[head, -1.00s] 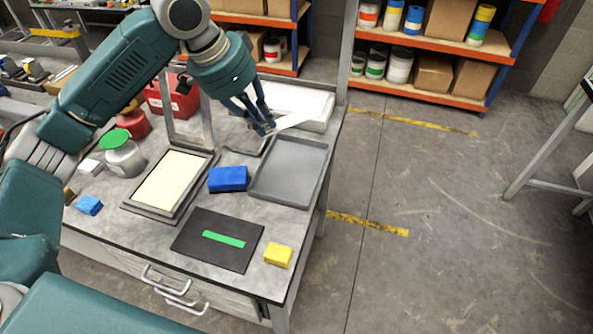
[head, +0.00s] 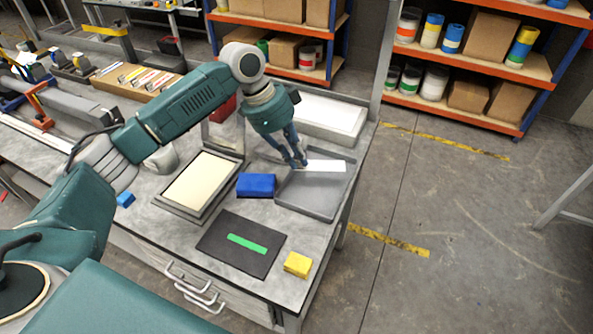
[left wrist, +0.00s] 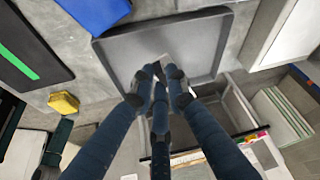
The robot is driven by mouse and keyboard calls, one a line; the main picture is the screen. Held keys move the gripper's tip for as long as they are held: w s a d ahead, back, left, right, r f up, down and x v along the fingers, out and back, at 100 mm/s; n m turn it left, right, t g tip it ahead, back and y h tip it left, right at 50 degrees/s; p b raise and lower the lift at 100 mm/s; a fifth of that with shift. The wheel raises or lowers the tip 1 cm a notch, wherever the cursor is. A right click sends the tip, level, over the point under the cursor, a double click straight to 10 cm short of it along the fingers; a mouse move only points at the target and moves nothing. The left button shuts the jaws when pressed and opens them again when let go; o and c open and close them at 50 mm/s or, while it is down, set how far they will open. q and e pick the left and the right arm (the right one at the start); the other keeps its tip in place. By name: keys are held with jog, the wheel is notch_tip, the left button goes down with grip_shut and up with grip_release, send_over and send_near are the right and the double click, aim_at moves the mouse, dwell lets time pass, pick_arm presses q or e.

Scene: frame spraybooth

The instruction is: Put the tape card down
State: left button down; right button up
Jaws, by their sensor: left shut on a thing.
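The tape card (head: 326,166) is a thin white strip in the head view. My left gripper (head: 302,164) is shut on its left end, and the card sticks out to the right over the far part of the grey tray (head: 312,208). I cannot tell whether the card touches the tray. In the left wrist view, my left gripper's fingers (left wrist: 160,76) close together over the grey tray (left wrist: 112,62) and hide most of the card. My right gripper is not in view.
A blue block (head: 256,185) sits left of the tray. A black mat with a green strip (head: 246,244) and a yellow block (head: 297,264) lie nearer. A cream-topped framed panel (head: 201,183) stands to the left. A white box (head: 328,115) is behind the tray.

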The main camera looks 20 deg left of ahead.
pick_arm(q)
notch_tip(320, 180, down, 2)
jog(key=shift+f+p, duration=0.4)
jog(key=shift+f, duration=1.85)
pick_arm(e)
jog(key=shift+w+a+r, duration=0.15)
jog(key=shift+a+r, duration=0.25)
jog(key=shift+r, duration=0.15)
pick_arm(q)
jog(key=c, duration=2)
grip_release()
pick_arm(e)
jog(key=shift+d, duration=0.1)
pick_arm(q)
jog(key=shift+r, duration=0.1)
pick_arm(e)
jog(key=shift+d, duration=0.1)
pick_arm(q)
jog(key=shift+a+r, duration=0.15)
jog(key=shift+r, duration=0.15)
jog(key=b+v, duration=0.1)
jog(key=v, duration=1)
jog(key=shift+b, duration=0.4)
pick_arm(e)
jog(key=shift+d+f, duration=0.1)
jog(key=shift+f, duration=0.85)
pick_arm(q)
jog(key=shift+r, duration=0.1)
